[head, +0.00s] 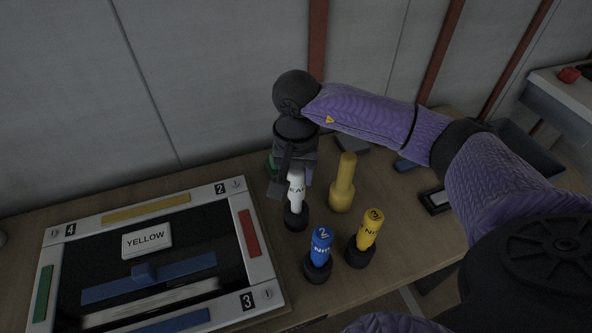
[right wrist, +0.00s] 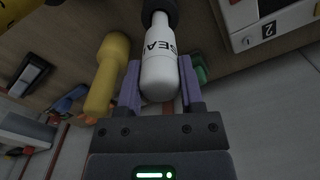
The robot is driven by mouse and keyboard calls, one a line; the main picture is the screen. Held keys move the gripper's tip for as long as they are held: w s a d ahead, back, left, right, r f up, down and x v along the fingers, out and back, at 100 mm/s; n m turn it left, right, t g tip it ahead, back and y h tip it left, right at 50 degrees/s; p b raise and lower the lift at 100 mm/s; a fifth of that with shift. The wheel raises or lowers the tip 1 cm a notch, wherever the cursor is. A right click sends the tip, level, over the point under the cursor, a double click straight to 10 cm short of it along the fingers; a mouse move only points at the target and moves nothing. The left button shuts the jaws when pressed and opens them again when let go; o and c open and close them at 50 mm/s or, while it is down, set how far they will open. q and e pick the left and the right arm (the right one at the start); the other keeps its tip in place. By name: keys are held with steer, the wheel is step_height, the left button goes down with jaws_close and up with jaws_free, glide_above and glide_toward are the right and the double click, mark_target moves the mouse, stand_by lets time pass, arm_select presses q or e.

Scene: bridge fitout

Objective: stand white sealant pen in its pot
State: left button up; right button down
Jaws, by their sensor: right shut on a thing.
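The white sealant pen (head: 297,193) stands about upright, with dark letters on its side. My right gripper (head: 295,178) comes down from above and is shut on the pen's upper part. A small black pot (head: 296,218) is directly under the pen. In the right wrist view the pen (right wrist: 160,62) lies between the two fingers, and its narrower lower end meets the black pot (right wrist: 161,10). How deep the end sits inside the pot is hidden. My left gripper is not in view.
A yellow bottle (head: 343,185) stands close right of the pen. A blue pen (head: 321,243) and a yellow pen (head: 370,228) stand in black pots in front. A framed board (head: 275,292) with coloured bars and a YELLOW block (head: 147,240) is at left. A wall is behind.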

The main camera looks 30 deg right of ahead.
steer(key=shift+f+b, duration=0.85)
steer(key=shift+f, duration=0.35)
steer(key=shift+c, duration=0.7)
jaws_free()
step_height(320, 180, up, 10)
steer(key=shift+p, duration=0.85)
